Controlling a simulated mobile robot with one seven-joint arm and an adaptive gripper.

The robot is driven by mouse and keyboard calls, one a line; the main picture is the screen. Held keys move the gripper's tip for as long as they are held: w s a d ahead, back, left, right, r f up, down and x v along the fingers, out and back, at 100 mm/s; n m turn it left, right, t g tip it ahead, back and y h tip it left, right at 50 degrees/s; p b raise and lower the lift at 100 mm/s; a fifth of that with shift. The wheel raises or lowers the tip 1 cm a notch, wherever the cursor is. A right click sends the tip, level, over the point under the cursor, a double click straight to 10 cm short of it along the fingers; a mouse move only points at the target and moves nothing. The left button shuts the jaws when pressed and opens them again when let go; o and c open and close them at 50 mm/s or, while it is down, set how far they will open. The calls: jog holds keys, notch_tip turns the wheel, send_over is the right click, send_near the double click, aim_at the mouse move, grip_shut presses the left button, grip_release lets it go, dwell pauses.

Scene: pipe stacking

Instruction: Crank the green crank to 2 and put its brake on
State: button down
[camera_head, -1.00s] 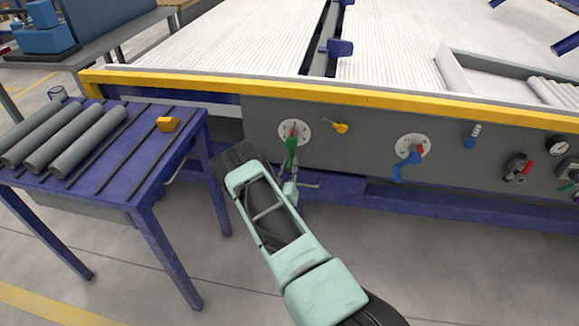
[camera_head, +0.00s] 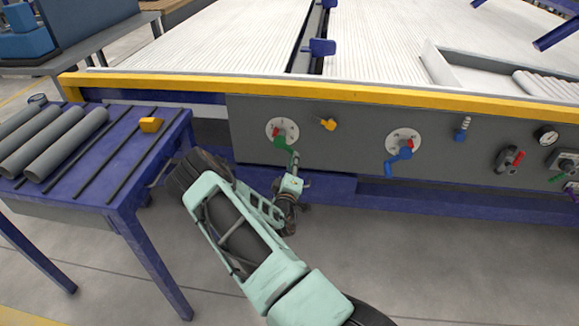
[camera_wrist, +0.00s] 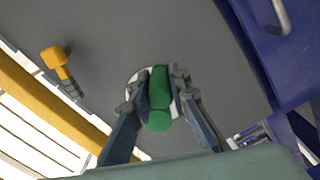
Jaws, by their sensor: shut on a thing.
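The green crank (camera_head: 280,142) sits on a round white dial (camera_head: 273,126) with a red mark, on the grey panel. Its arm points down and to the right, and the dial's numbers are too small to read. My gripper (camera_head: 294,164) is shut on the crank's handle. In the wrist view the green handle (camera_wrist: 159,100) lies between the two fingers of my gripper (camera_wrist: 161,88), with the dial mostly hidden behind. A small yellow lever (camera_head: 328,124) is on the panel right of the dial, apart from my gripper; it also shows in the wrist view (camera_wrist: 57,64).
A blue crank (camera_head: 399,157) on its own dial is farther right, then a blue knob (camera_head: 462,129), a red-handled valve (camera_head: 510,158) and a gauge (camera_head: 546,137).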

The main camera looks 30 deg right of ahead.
jog(key=shift+s+d+r+n, duration=0.15)
jog(key=shift+d+r+n, duration=0.15)
jog(key=shift+n, duration=0.25)
jog(key=shift+s+d+r+n, duration=0.15)
jog(key=shift+r+n, duration=0.2)
jog(key=shift+n, duration=0.2)
jog(key=c, duration=1.8)
grip_release()
jog(key=v, duration=1.2)
